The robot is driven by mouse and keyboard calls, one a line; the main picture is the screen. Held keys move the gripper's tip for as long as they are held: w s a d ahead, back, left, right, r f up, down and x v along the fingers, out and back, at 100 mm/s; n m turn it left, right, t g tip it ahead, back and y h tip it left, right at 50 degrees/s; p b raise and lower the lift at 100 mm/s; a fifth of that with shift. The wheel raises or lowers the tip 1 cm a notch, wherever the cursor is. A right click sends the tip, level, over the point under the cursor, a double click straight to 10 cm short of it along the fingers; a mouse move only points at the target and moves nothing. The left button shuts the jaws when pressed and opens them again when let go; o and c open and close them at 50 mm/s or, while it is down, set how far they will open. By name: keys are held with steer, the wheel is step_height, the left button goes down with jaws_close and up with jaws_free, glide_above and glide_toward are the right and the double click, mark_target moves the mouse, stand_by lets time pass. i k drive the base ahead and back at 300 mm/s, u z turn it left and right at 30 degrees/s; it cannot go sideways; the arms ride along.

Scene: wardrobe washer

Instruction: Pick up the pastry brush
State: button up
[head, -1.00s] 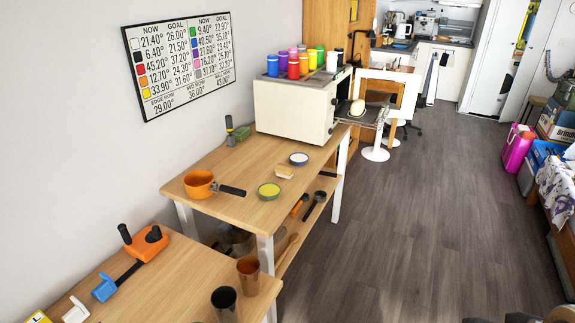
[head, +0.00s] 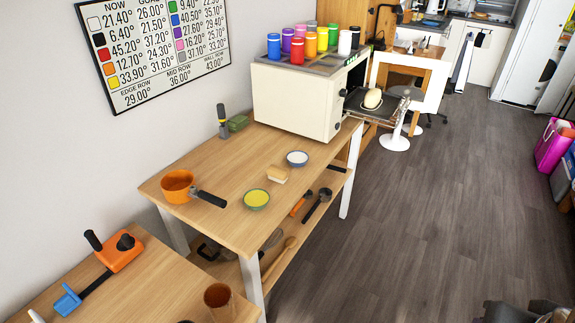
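I cannot single out the pastry brush for certain. An upright tool with a dark handle and a grey and yellowish lower end (head: 222,122) stands at the back of the wooden table, against the wall, and looks brush-like. A short dark handle-like piece (head: 336,169) lies at the table's right edge; its kind is unclear. Dark parts at the bottom right edge look like my gripper (head: 540,309), cut off by the frame. It is over the floor, well apart from the table, and its fingers cannot be made out.
The wooden table (head: 225,165) holds an orange pan (head: 177,187), a yellow-filled bowl (head: 256,199), a white-filled bowl (head: 297,158), a beige block (head: 278,175) and an oven (head: 293,98). Utensils lie on its lower shelf. A nearer table (head: 150,292) stands at lower left.

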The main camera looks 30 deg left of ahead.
mark_target(275, 174)
steer(key=i, duration=2.85)
steer(key=u, duration=2.45)
